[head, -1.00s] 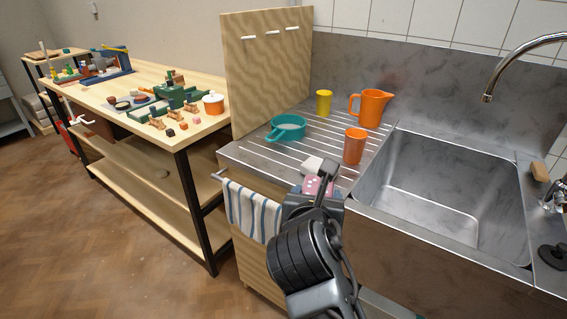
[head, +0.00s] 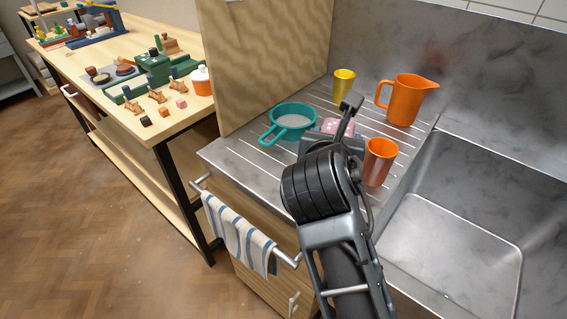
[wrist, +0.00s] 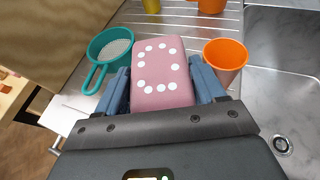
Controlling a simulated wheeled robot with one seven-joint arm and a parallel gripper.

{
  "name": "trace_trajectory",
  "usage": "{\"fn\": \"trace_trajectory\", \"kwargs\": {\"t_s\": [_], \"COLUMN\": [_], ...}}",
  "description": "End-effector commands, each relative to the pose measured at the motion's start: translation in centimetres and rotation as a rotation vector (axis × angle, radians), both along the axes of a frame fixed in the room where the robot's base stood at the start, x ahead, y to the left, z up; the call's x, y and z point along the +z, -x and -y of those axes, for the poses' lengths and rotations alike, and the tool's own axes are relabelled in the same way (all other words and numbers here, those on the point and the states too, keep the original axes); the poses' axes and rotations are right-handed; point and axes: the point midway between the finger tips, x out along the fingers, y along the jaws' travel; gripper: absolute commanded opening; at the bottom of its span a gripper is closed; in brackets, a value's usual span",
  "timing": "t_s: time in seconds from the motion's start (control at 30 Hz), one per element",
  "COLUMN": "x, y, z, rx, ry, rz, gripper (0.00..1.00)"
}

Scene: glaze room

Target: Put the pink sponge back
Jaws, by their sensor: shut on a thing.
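The pink sponge (wrist: 158,72) has white dots on its face and sits between the two fingers of my gripper (wrist: 160,88) in the wrist view. My gripper is shut on it. In the head view only a small part of the sponge (head: 337,126) shows past my wrist. It is over the grooved steel drainboard (head: 290,172), between the teal strainer (head: 293,117) on the left and the orange cup (head: 379,161) on the right. I cannot tell whether it touches the drainboard.
A yellow cup (head: 344,85) and an orange jug (head: 405,98) stand behind on the drainboard. A wooden panel (head: 266,60) rises at the left. The empty sink (head: 455,240) lies to the right. A striped towel (head: 237,232) hangs in front.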

Motion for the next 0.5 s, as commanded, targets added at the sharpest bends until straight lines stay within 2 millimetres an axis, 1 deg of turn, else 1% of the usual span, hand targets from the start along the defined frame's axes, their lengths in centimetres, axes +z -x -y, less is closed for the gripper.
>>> {"fn": "trace_trajectory", "kwargs": {"t_s": [0.07,0.17,0.3,0.5], "x": [-0.4,-1.4,-3.2,-5.5], "y": [0.0,0.0,-0.1,-0.3], "z": [-0.7,-2.3,-5.3,-9.2], "rx": [0.003,0.007,0.007,0.004], "ry": [0.002,0.002,0.002,0.002], "rz": [-0.002,-0.003,-0.003,-0.002], "gripper": [0.36,0.36,0.36,0.36]}}
